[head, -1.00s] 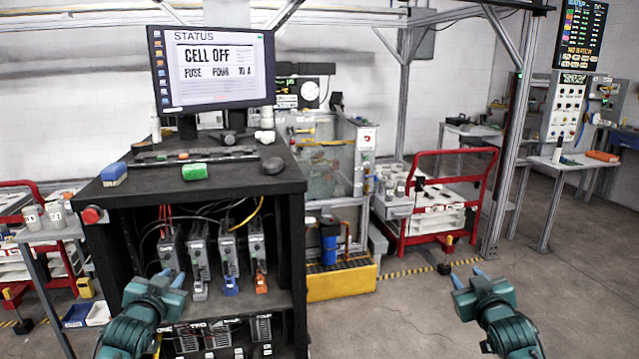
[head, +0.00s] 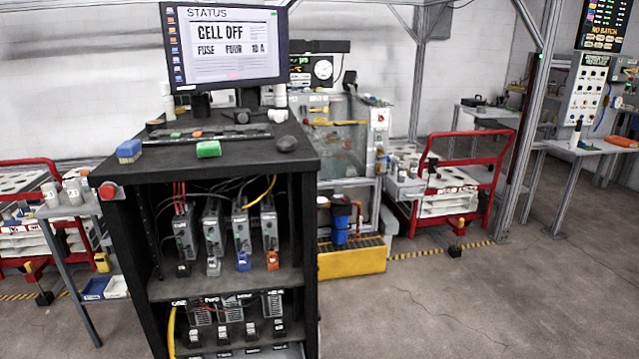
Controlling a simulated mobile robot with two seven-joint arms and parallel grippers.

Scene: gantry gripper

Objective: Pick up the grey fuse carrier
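The grey fuse carrier (head: 213,267) appears as a small light-grey piece at the foot of the second module from the left. That module (head: 214,232) stands on the upper shelf of the black cabinet (head: 309,200). Beside it are a black carrier (head: 183,270) on the left, a blue carrier (head: 243,262) and an orange carrier (head: 272,261) on the right. Neither of my grippers shows in the head view.
A lower shelf holds several black-and-grey units (head: 231,310). Red, black and yellow cables hang behind the modules. A monitor (head: 225,45) reading "CELL OFF, FUSE FOUR 10 A" stands on top. A red button (head: 107,191) sits at the left edge.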

